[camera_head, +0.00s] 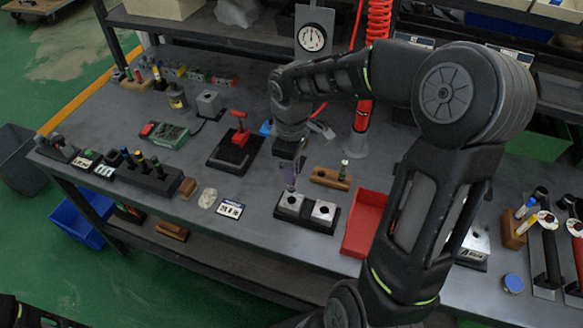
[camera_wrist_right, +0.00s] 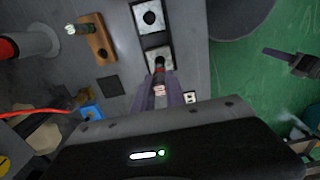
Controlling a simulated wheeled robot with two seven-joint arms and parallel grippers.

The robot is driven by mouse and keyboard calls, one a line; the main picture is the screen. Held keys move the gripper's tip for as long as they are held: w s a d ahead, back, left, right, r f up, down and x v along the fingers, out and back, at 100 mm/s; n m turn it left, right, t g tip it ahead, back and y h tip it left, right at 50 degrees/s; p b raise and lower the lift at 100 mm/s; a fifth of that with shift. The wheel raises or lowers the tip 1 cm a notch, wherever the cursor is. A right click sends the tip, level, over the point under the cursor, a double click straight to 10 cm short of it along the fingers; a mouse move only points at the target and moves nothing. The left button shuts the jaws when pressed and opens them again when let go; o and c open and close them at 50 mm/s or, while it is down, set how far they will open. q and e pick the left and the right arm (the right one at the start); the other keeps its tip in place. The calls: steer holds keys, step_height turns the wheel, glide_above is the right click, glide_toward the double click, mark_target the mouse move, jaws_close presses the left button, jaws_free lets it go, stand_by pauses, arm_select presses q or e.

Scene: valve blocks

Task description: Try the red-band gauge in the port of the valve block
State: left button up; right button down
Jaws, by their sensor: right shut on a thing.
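The valve block shows in the head view as two silver blocks with round ports on a dark base (camera_head: 307,222). In the right wrist view its upper port (camera_wrist_right: 149,18) is open, and the other block (camera_wrist_right: 152,56) is partly covered by the held gauge. My right gripper (camera_head: 291,182) is shut on the slim red-band gauge (camera_wrist_right: 159,68) over the left block in the head view. The gauge's tip is at or just above that port; I cannot tell whether it is inside. A dark part at the bottom left may be my left gripper (camera_head: 30,316); its jaws are unclear.
A wooden holder (camera_head: 325,178) with an upright green-marked gauge (camera_head: 344,168) stands behind the valve block. A red tray (camera_head: 363,228) is to its right. A label card (camera_head: 230,209) lies to the left. A dark fixture with a red clamp (camera_head: 237,145) stands further back.

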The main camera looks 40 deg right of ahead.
steer(key=shift+f+b, duration=1.35)
steer(key=shift+f, duration=0.7)
steer(key=shift+f+b, duration=0.3)
steer(key=shift+f, duration=0.1)
stand_by(0.6)
stand_by(1.0)
steer(key=shift+r+p, duration=2.4)
steer(key=shift+r, duration=0.65)
